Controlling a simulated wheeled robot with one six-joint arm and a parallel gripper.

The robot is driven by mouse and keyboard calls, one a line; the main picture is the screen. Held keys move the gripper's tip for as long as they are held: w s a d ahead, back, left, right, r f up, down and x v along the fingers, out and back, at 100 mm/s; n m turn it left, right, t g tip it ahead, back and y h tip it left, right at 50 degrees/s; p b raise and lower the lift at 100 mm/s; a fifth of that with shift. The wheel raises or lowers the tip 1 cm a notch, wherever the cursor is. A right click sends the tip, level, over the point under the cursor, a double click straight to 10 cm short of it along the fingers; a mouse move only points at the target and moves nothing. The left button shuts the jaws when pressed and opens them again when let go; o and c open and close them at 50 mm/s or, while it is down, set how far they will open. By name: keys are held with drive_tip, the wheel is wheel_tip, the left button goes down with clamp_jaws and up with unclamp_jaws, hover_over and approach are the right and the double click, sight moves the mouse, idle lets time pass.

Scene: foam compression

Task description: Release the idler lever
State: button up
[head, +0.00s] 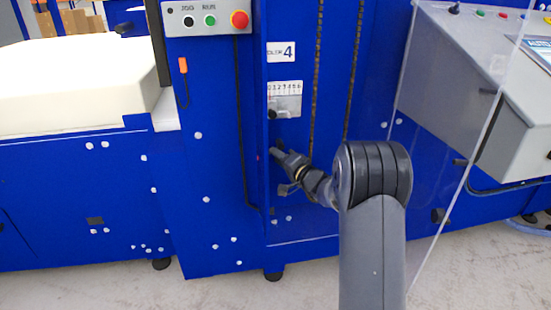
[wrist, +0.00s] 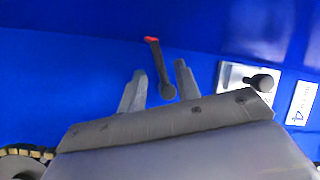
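The idler lever (wrist: 158,65) is a dark grey arm with a red tip and a round hub, on the blue machine face in the wrist view. In the head view only a small red spot (head: 257,157), likely its tip, shows left of my gripper; the rest is hidden or too small to tell. My gripper (head: 278,152) is close to the blue panel, below the scale plate. In the wrist view my gripper (wrist: 160,68) is open, one finger on each side of the lever with gaps visible. The red tip extends past the fingertips.
A scale plate (head: 285,88) with a black knob sits just above my gripper, under a "4" label (head: 281,52). A clear panel (head: 452,190) stands to the right. A button box (head: 207,18) is higher up. A foam block (head: 75,85) lies at left.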

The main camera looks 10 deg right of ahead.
drive_tip(key=shift+x, duration=0.9)
clamp_jaws()
